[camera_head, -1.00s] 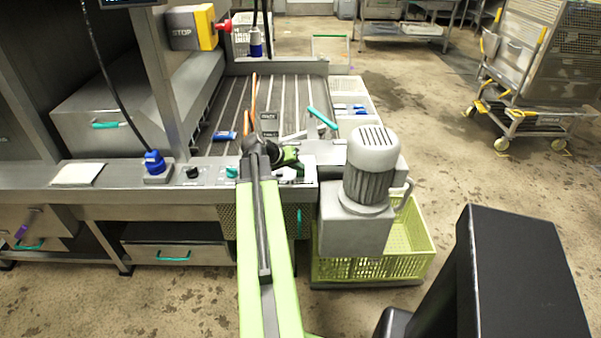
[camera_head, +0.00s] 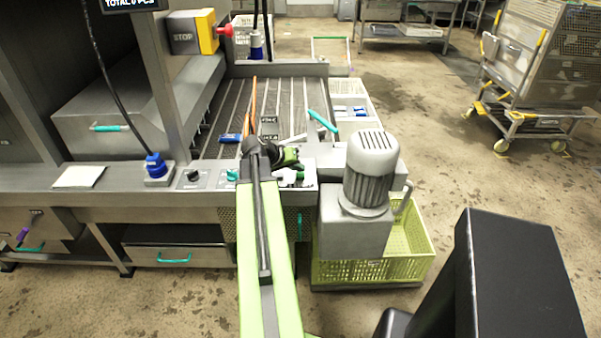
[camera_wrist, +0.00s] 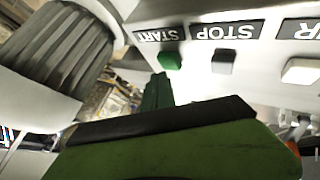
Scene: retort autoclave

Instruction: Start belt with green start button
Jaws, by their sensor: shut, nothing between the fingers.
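The green start button (camera_wrist: 170,60) sits under the START label (camera_wrist: 158,35) on a pale panel, upside down in the wrist view. In the head view my gripper (camera_head: 290,158) is over the front panel at the belt's near end, where my arm and gripper hide the buttons.
The slatted belt (camera_head: 285,98) lies behind the panel. A grey motor (camera_head: 371,165) stands close to the right of my gripper, above a yellow-green crate (camera_head: 412,245). Left on the panel are a teal knob (camera_head: 232,175), a black knob (camera_head: 193,176) and a blue connector (camera_head: 155,164).

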